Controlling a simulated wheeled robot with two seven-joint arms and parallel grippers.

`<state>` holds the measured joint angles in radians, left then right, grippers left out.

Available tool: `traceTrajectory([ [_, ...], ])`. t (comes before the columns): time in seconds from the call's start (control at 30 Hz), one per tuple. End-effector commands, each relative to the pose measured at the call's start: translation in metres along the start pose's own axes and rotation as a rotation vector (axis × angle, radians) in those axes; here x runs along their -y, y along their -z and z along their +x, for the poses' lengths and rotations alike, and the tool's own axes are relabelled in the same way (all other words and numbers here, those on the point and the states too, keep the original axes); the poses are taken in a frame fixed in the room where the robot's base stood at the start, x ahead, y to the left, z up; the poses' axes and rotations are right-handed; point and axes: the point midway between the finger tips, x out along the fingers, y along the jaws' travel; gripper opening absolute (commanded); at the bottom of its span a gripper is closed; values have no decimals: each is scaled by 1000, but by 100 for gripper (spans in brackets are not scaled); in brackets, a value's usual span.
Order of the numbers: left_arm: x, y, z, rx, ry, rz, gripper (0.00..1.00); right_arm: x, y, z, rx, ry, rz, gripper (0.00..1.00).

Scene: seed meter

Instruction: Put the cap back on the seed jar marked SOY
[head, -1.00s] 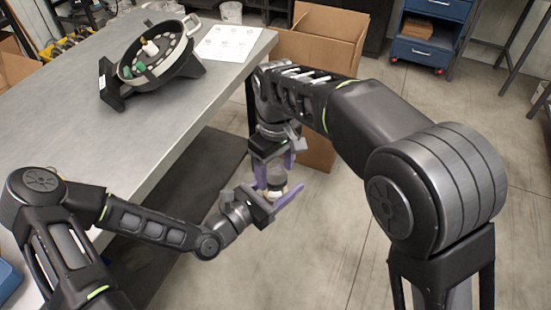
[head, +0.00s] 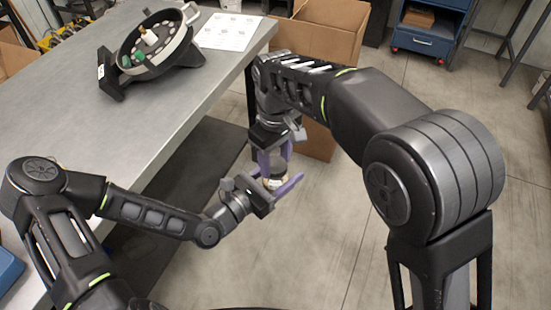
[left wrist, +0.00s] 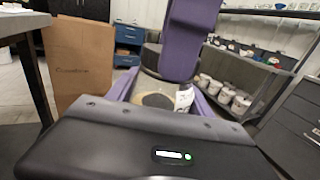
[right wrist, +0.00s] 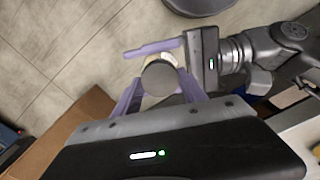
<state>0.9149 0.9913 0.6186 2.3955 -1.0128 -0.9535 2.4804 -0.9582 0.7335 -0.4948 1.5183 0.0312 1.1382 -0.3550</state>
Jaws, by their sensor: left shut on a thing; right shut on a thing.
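My left gripper (head: 274,182) is shut on the seed jar, a small clear jar with pale contents (head: 271,184). In the left wrist view the jar (left wrist: 157,100) shows a white label (left wrist: 184,98), its lettering unreadable. My right gripper (head: 275,158) is above it, pointing down, shut on the dark grey cap (head: 276,165). In the right wrist view the cap (right wrist: 160,77) is a round disc over the jar, hiding most of it. The cap is at or just above the jar's mouth; I cannot tell whether they touch.
Jar and cap are in free air past the edge of the grey metal table (head: 150,130). On the table are the seed meter (head: 150,45) and a white sheet (head: 228,31). An open cardboard box (head: 325,45) stands behind the right gripper. A blue drawer cabinet (head: 430,35) is farther back.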

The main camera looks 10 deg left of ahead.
Motion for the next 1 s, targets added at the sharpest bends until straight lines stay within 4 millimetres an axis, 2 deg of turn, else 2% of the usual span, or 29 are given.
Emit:
traceTrajectory([
  [0.03, 0, -1, 0, 2, 0, 0, 0, 0, 0, 0, 0, 0, 0, 11],
  [0.17, 0, -1, 0, 2, 0, 0, 0, 0, 0, 0, 0, 0, 0, 1],
  [0.37, 0, -1, 0, 2, 0, 0, 0, 0, 0, 0, 0, -1, 6, 0],
  [0.4, 0, -1, 0, 2, 0, 0, 0, 0, 0, 0, 0, -1, 6, 50],
  [0.7, 0, -1, 0, 2, 0, 0, 0, 0, 0, 0, 0, 0, 6, 74],
  [1.0, 0, -1, 0, 2, 0, 1, 0, 0, 0, -2, -1, 0, 6, 74],
])
